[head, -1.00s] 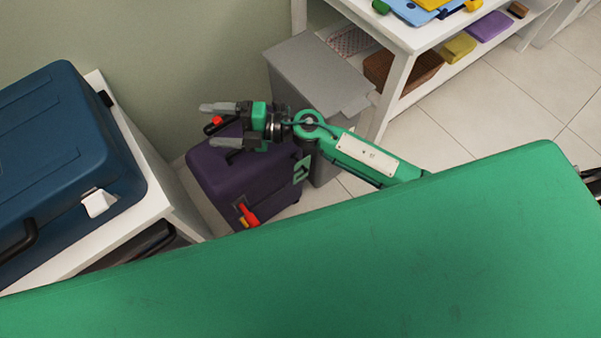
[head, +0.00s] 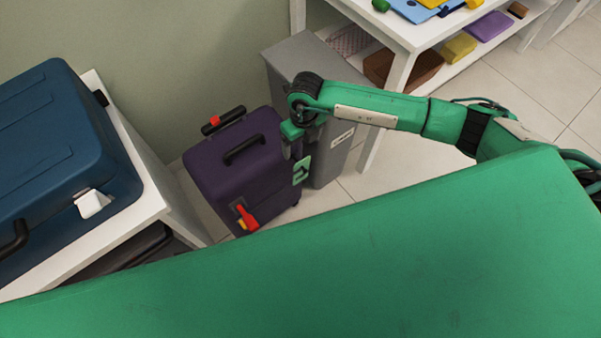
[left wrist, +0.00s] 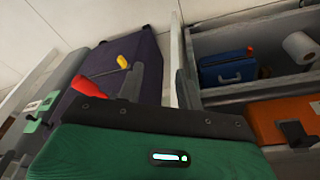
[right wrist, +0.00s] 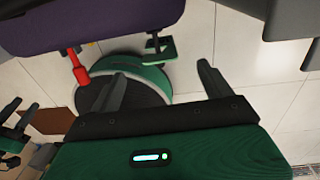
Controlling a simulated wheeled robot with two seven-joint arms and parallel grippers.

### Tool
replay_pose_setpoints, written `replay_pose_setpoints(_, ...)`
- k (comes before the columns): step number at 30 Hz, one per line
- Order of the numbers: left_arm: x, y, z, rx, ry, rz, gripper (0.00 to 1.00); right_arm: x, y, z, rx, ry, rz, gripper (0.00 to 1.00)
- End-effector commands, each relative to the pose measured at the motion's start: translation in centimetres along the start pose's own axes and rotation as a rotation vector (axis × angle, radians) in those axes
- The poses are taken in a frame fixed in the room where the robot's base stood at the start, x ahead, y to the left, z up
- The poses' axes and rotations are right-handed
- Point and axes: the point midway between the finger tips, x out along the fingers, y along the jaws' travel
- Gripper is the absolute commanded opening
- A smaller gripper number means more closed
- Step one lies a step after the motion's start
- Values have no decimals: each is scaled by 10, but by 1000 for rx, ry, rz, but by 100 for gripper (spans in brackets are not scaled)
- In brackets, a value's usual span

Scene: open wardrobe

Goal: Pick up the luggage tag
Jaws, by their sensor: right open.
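The purple suitcase (head: 235,165) stands upright on the floor. A green tag (head: 302,170) hangs on its right side; it also shows in the right wrist view (right wrist: 158,50) on a dark strap. I cannot tell which is the luggage tag. My right gripper (right wrist: 164,88) is open and empty, with the green tag beyond the gap between its fingers.
A grey bin (head: 300,60) stands right behind the suitcase. A blue case (head: 60,150) with a white tag (head: 91,203) lies on a white bench (head: 135,150) at left. A white shelf unit (head: 400,35) stands at back right. Tiled floor is free at right.

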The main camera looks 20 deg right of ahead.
Motion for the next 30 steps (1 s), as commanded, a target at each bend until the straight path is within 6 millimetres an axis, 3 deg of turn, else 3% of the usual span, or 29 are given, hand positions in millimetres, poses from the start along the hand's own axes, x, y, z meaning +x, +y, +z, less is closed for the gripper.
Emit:
replay_pose_setpoints(4,-3,0,-1,0,5,0,36,27,1,0,-1,1,2,82)
replay_pose_setpoints(14,-6,0,-1,0,6,-1,36,49,2,-4,-1,0,4,82)
replay_pose_setpoints(22,-4,0,0,0,4,-1,36,88,3,-11,-1,0,5,82)
replay_pose_setpoints(30,-12,0,-5,0,21,-1,36,92,2,-11,-1,-1,3,82)
